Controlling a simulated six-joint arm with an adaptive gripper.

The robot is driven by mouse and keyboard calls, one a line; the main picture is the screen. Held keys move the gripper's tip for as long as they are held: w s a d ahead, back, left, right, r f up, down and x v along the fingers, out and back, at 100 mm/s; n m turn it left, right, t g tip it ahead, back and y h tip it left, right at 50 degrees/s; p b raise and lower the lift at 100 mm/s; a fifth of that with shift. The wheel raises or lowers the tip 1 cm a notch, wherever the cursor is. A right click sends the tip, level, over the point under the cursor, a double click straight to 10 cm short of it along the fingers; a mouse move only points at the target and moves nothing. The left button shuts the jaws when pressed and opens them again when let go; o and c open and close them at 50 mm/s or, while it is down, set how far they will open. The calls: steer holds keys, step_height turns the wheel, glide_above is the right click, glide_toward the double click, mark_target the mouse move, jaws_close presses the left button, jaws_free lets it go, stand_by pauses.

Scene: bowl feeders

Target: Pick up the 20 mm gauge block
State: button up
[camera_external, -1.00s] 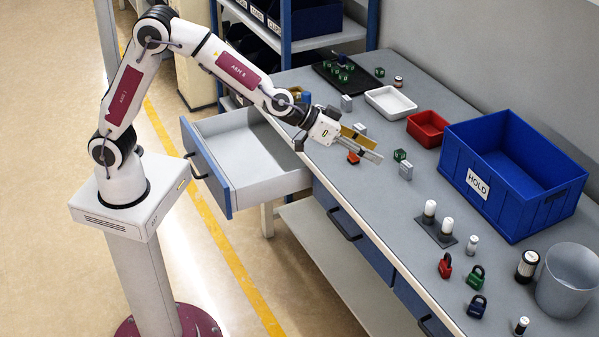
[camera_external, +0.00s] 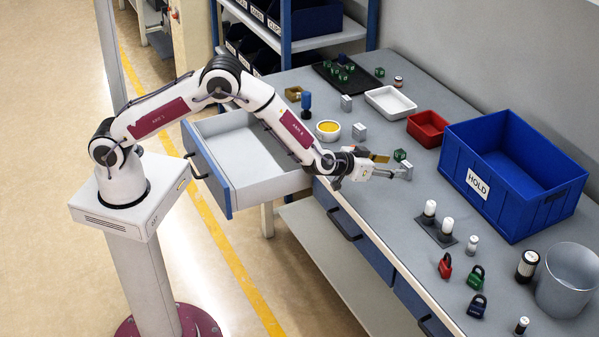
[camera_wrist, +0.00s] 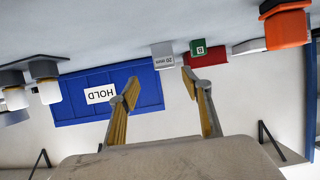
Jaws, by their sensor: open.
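The 20 mm gauge block (camera_wrist: 163,61) is a small light grey block with "20 mm" printed on its face. In the wrist view it lies just beyond my fingertips, in line with the gap between them. In the external view the same block (camera_external: 407,167) stands on the bench at the tips of my gripper (camera_external: 394,168). My gripper also shows in the wrist view (camera_wrist: 160,88), open, with nothing between its fingers. Whether a finger touches the block cannot be told.
A green cube (camera_external: 400,155) sits close to the block. An orange block (camera_wrist: 287,29) lies to the right in the wrist view. The red tray (camera_external: 427,128) and blue HOLD bin (camera_external: 475,190) stand beyond. Other grey blocks (camera_external: 359,132) are farther back. A drawer (camera_external: 240,160) is open.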

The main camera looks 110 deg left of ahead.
mark_target(404, 167)
steer(key=shift+s+a+f+y, duration=0.15)
steer(key=shift+a+f+y, duration=0.15)
steer(key=shift+a+f, duration=0.25)
steer(key=shift+f, duration=0.1)
steer(key=shift+x, duration=1.25)
steer(key=shift+x, duration=2.6)
steer(key=shift+d, duration=0.1)
steer(key=c, duration=1.3)
